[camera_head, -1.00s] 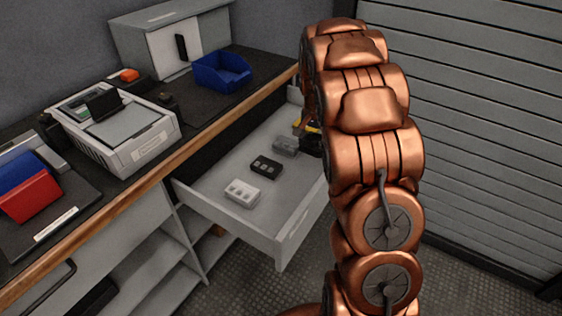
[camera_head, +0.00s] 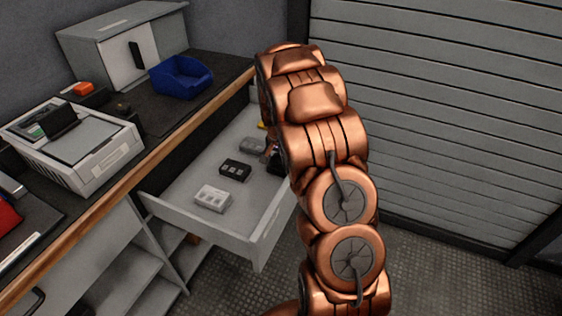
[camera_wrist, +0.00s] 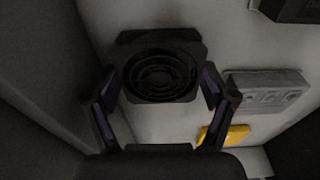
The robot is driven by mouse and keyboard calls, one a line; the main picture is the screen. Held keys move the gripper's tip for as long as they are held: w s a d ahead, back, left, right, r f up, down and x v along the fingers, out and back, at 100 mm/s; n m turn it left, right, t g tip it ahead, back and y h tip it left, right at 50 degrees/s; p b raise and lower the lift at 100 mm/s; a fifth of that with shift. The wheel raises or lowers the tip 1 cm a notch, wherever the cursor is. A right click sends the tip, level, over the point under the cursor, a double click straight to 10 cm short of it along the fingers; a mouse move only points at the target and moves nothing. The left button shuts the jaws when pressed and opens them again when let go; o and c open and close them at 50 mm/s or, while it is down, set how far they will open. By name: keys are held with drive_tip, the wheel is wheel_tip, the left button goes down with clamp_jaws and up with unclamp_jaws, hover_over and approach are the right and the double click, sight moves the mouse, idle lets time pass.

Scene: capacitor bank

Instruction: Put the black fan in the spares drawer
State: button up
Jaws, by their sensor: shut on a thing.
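The black fan (camera_wrist: 160,76), square with a round ringed grille, is between the two fingers of my gripper (camera_wrist: 163,100) in the wrist view. My gripper is shut on it by its sides. The fan is over the pale floor of the open spares drawer (camera_head: 190,216); I cannot tell whether it touches the floor. In the head view my arm hides most of the gripper, and only a dark bit shows beside the arm inside the drawer.
The drawer holds a white module (camera_head: 212,198), a black module (camera_head: 235,170), a grey module (camera_head: 252,145) and a yellow thing (camera_wrist: 226,135) close to my right finger. A blue bin (camera_head: 181,77) and a grey cabinet (camera_head: 122,48) stand on the bench above.

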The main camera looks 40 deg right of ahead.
sight(278, 166)
drive_tip(key=shift+f, duration=0.1)
drive_tip(key=o, duration=0.9)
wheel_tip(278, 166, up, 12)
drive_tip(key=a, duration=0.1)
drive_tip(key=shift+s+a, duration=0.2)
drive_tip(key=shift+s, duration=0.15)
drive_tip(key=s+a+r+n+g+y, duration=0.1)
drive_tip(key=s+a+r+n, duration=0.2)
drive_tip(key=s+a, duration=0.55)
drive_tip(key=s+a+r+n+g, duration=0.1)
drive_tip(key=s+a+r+n, duration=0.2)
drive_tip(key=s+a, duration=0.55)
drive_tip(key=s+a+n+g, duration=0.1)
drive_tip(key=s+a+n, duration=0.1)
drive_tip(key=s, duration=0.8)
drive_tip(key=s+a+f+n, duration=0.1)
drive_tip(key=s+a+n, duration=0.2)
drive_tip(key=s, duration=0.7)
drive_tip(key=shift+s+a+f+n+g, duration=0.15)
drive_tip(key=shift+s+a+n+g, duration=0.1)
drive_tip(key=shift+n+g, duration=0.15)
